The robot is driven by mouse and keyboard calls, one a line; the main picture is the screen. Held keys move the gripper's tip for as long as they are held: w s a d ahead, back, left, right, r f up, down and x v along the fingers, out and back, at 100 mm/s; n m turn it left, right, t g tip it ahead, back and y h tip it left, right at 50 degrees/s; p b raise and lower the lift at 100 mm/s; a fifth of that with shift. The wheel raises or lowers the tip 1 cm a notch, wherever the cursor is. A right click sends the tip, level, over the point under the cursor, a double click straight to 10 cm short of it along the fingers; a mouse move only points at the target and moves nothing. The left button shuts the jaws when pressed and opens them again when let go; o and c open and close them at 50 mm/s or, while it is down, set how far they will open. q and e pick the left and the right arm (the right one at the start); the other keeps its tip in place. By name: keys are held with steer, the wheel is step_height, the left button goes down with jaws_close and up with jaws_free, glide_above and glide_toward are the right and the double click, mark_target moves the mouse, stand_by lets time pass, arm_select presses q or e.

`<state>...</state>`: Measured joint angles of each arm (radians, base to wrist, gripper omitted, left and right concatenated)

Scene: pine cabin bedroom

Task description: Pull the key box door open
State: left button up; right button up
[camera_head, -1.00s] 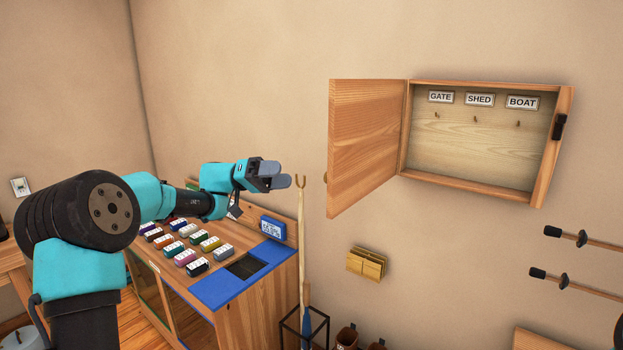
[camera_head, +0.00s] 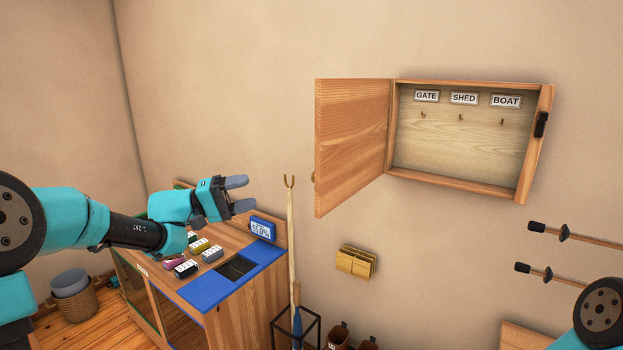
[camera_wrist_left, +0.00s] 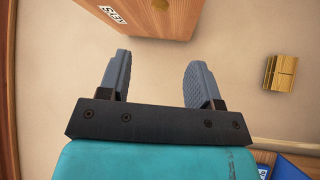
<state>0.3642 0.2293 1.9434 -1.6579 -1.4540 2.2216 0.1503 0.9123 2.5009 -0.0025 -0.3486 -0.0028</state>
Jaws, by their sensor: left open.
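The wooden key box (camera_head: 465,145) is on the wall at the upper right in the head view. Its door (camera_head: 350,140) stands swung wide open to the left. Inside are GATE, SHED and BOAT labels over small hooks, with no keys on them. My left gripper (camera_head: 243,194) is open and empty, left of and below the door, apart from it. In the left wrist view, its spread fingers (camera_wrist_left: 158,80) have nothing between them, and the door (camera_wrist_left: 150,18) with a label and round knob (camera_wrist_left: 161,5) shows beyond. My right gripper is out of view; only part of that arm shows at the lower right.
A wooden cabinet (camera_head: 262,300) with a blue top area, small coloured items and a blue display (camera_head: 263,228) stands below my left gripper. A forked stick (camera_head: 291,240) rises beside it. A brass wall holder (camera_head: 356,263) and trekking poles (camera_head: 575,236) are to the right.

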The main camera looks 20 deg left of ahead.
mark_target(311, 178)
arm_select(q)
steer(key=x, duration=1.6)
steer(key=shift+d, duration=0.15)
jaws_close()
